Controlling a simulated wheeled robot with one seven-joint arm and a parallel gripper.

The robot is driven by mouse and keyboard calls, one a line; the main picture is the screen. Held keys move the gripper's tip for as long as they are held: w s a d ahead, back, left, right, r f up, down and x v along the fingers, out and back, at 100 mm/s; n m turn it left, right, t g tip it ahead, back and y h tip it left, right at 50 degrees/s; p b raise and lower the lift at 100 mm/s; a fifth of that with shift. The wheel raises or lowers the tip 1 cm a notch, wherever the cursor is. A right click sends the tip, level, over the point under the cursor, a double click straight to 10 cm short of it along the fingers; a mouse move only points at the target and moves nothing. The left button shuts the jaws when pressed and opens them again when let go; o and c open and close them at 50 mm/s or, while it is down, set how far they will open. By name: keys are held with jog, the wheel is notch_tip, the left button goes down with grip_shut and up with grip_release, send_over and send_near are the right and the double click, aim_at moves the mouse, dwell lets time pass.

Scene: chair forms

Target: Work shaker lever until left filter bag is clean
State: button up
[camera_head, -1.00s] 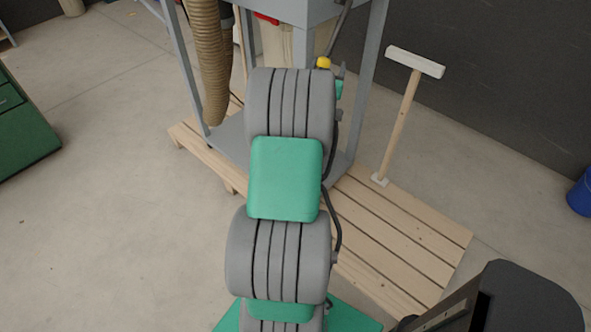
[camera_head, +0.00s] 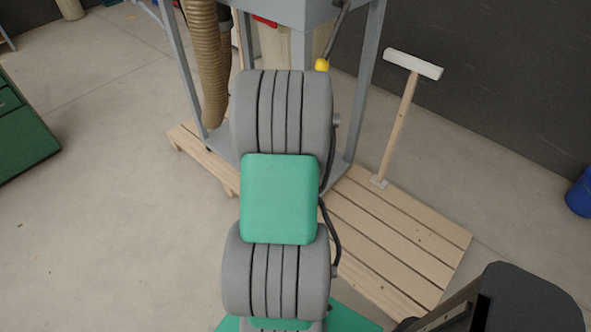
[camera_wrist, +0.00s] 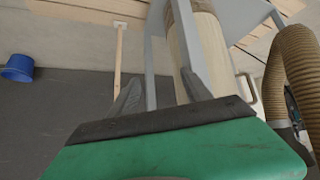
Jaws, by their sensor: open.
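The shaker lever (camera_head: 335,38) is a dark bar with a yellow knob (camera_head: 322,65) at its lower end, slanting down from the grey machine. A pale cream filter bag (camera_head: 272,48) hangs under the machine, partly hidden by my arm; I cannot tell how clean it is. A cream bag also shows in the wrist view (camera_wrist: 212,55). My gripper (camera_wrist: 160,82) is open in the wrist view, its two dark fingers apart with nothing seen between them. In the head view my arm hides it. I cannot make out the lever or knob in the wrist view.
A ribbed tan hose (camera_head: 207,60) hangs left of the bag. The machine's grey legs (camera_head: 368,80) stand over a slatted wooden pallet (camera_head: 400,240). A blue bucket (camera_head: 580,192) is at far right.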

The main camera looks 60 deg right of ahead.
jog(key=a+f+n+g+y, duration=0.1)
jog(key=a+y, duration=0.3)
jog(key=a, duration=0.8)
jog(key=shift+s+a+f+y+p, duration=0.25)
jog(key=shift+a+f+y+p, duration=0.05)
